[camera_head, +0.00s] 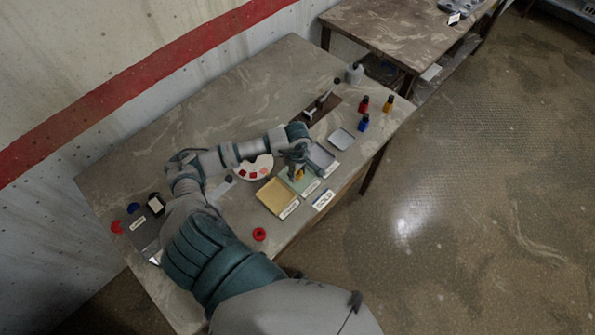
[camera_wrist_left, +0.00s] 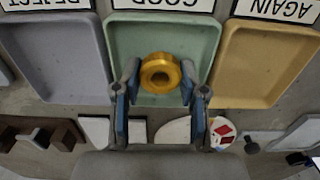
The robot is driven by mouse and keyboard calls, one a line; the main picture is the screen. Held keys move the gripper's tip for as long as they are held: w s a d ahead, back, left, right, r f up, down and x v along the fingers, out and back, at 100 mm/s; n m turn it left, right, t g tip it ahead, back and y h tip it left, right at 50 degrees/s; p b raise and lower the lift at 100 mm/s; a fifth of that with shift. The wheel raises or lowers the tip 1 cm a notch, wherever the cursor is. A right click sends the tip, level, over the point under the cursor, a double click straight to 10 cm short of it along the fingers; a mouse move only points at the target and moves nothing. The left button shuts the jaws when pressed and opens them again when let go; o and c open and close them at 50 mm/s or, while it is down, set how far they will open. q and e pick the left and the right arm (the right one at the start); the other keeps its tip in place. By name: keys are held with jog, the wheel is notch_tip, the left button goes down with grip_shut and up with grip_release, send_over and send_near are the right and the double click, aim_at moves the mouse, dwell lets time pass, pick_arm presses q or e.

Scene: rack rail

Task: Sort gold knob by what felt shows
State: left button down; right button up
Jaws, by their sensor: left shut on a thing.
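The gold knob (camera_wrist_left: 160,72) is ring-shaped with a dark hole, and sits between the fingers of my left gripper (camera_wrist_left: 158,88). The left gripper is shut on it, over the green tray (camera_wrist_left: 205,40), whose upside-down label reads GOOD. I cannot tell whether the knob touches the tray floor. In the head view the left gripper (camera_head: 297,171) hides part of the green tray (camera_head: 309,187). The grey REJECT tray (camera_wrist_left: 60,60) and yellow AGAIN tray (camera_wrist_left: 260,65) lie on either side. My right gripper is not in view.
A round white plate with red patches (camera_head: 253,167) lies behind the trays. A red ring (camera_head: 260,234) lies near the front edge.

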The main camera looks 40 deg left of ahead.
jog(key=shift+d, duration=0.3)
pick_arm(q)
jog(key=shift+f, duration=0.2)
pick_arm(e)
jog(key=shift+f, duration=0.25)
pick_arm(q)
jog(key=c, duration=0.6)
grip_release()
jog(key=shift+o, duration=0.2)
jog(key=shift+r, duration=0.15)
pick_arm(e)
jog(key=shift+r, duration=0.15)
pick_arm(q)
notch_tip(320, 180, up, 2)
jog(key=shift+a+p, duration=0.1)
jog(key=shift+p, duration=0.45)
jog(key=shift+r+p, duration=1.55)
jog(key=shift+r, duration=1.35)
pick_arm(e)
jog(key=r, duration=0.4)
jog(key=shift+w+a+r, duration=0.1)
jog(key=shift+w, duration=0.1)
